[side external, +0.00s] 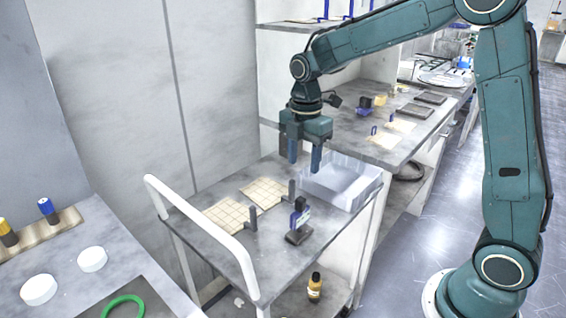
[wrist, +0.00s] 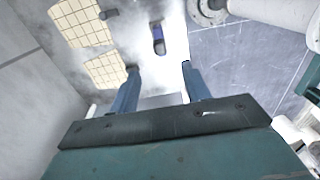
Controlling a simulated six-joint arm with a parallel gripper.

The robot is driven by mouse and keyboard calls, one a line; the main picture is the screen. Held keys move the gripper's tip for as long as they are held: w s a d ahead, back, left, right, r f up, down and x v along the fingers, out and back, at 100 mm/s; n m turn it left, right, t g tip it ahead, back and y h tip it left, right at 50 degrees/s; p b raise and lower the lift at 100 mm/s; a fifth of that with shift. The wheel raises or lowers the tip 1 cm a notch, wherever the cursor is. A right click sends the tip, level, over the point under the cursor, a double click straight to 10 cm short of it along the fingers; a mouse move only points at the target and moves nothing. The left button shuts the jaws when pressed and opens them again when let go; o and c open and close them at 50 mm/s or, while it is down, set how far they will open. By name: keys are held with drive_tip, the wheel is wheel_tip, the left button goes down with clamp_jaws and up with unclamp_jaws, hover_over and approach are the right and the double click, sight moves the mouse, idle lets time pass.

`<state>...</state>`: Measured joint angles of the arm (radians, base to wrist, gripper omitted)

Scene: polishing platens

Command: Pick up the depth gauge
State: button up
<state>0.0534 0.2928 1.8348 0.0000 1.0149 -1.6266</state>
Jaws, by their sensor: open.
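The depth gauge (side external: 299,216) appears to be the small upright device with a blue-and-white face on a dark base. It stands on the grey cart top near its front edge. In the wrist view it looks like a small dark and blue piece (wrist: 158,38), ahead of the gap between the fingers. My gripper (side external: 304,167) points down with its two blue fingers apart and nothing between them. It hangs above the cart, higher than the gauge and apart from it. The fingers also show in the wrist view (wrist: 160,68).
A pale tray (side external: 345,201) stands at the cart's right end. A white handle rail (side external: 205,228) edges the cart. A bottle (side external: 314,288) stands on the lower shelf.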

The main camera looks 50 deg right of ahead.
sight(301, 199)
drive_tip(key=shift+f, duration=0.15)
wheel_tip(301, 199, down, 8)
drive_tip(key=shift+f, duration=0.15)
idle(0.4)
drive_tip(key=shift+f, duration=0.1)
drive_tip(key=shift+a+f, duration=0.2)
drive_tip(key=shift+f, duration=2.35)
clamp_jaws()
